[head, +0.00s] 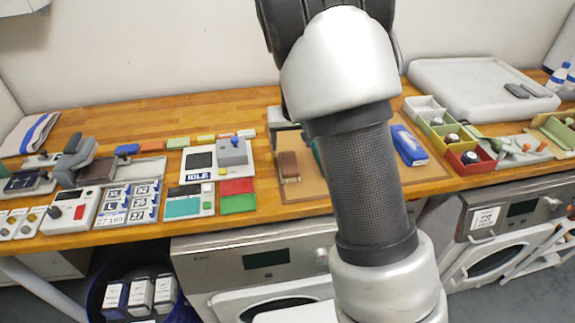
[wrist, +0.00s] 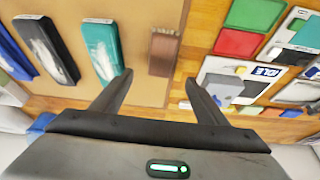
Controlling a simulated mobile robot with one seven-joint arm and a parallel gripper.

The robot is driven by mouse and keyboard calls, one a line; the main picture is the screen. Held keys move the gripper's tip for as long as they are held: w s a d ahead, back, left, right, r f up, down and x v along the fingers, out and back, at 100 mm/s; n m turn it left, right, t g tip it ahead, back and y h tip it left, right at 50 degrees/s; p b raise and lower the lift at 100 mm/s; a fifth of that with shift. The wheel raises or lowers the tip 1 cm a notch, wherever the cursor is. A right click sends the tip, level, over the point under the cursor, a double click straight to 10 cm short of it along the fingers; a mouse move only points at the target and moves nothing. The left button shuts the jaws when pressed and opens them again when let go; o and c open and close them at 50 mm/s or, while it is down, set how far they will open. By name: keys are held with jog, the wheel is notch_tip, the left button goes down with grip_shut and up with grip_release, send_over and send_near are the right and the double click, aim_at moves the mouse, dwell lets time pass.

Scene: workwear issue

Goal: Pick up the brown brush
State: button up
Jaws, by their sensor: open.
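The brown brush (head: 289,166) lies at the left side of a tan board (head: 301,196) on the wooden counter.
On the same board lie a teal item (wrist: 101,50), a black item (wrist: 48,48) and a blue item (head: 408,145). Red (head: 237,187) and green (head: 238,203) pads lie left of the board. A grey device (head: 233,152) stands nearby. Coloured bins (head: 470,163) stand to the right.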

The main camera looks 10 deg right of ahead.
aim_at(289, 161)
jog(key=x, duration=0.6)
jog(key=shift+w+f, duration=0.15)
jog(key=shift+f, duration=0.25)
jog(key=shift+s+f+x, duration=0.1)
jog(key=shift+s+x, duration=0.05)
jog(key=shift+x, duration=0.7)
jog(key=shift+s+f+x, duration=0.1)
jog(key=shift+s+x, duration=0.05)
jog(key=shift+x, duration=0.75)
jog(key=shift+s+x, duration=0.2)
jog(key=shift+x, duration=0.65)
jog(key=shift+a+f, duration=0.1)
jog(key=shift+f, duration=0.1)
jog(key=c, duration=1.2)
jog(key=shift+o, duration=0.2)
jog(key=shift+r, duration=0.15)
jog(key=shift+r+p, duration=0.25)
jog(key=shift+p, duration=0.2)
notch_tip(289, 161, up, 10)
jog(key=shift+f, duration=0.2)
jog(key=o, duration=0.5)
jog(key=c, duration=0.4)
